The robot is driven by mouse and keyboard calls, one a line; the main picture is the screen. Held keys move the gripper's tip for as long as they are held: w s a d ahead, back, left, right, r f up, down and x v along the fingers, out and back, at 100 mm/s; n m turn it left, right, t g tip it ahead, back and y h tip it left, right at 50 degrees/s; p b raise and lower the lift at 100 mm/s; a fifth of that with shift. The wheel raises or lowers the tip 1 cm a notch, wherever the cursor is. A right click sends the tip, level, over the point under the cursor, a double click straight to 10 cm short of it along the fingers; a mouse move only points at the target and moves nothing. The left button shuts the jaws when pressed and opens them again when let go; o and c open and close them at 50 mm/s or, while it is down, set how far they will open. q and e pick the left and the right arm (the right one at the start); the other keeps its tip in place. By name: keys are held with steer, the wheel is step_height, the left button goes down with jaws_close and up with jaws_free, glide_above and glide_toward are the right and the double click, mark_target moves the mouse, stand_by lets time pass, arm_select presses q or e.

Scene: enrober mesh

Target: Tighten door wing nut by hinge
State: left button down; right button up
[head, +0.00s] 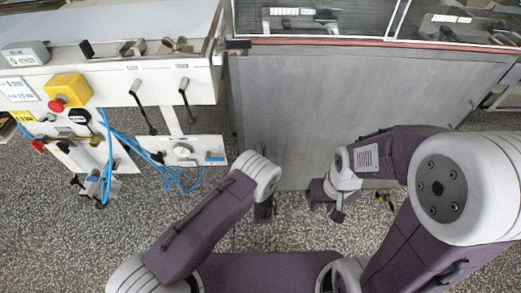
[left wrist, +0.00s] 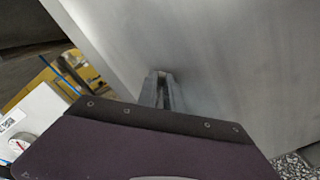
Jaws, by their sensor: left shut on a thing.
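The grey steel door (head: 350,100) stands in front of me and also fills much of the left wrist view (left wrist: 225,60). My left gripper (head: 264,212) is low at the door's lower left part. In the left wrist view its two fingers (left wrist: 161,76) point at the steel face, close together, with their tips at the panel. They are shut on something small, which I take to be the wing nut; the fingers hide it. The hinge cannot be made out. My right gripper (head: 328,204) hangs near the door's lower edge; its finger gap is unclear.
A white machine frame with a yellow emergency-stop box (head: 67,91), blue cables (head: 106,150) and a control plate (head: 182,150) stands at the left. Windowed covers (head: 320,18) lie above the door. The speckled floor (head: 290,236) is mostly clear.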

arm_select(q)
steer(key=shift+f+m, duration=0.3)
steer(key=shift+m, duration=1.25)
steer(key=shift+f+m, duration=0.25)
steer(key=shift+m, duration=1.25)
steer(key=shift+f+m, duration=0.3)
steer(key=shift+m, duration=1.25)
steer(key=c, duration=1.5)
jaws_free()
steer(key=shift+r, duration=0.1)
steer(key=shift+d+p, duration=0.1)
steer(key=shift+p, duration=0.2)
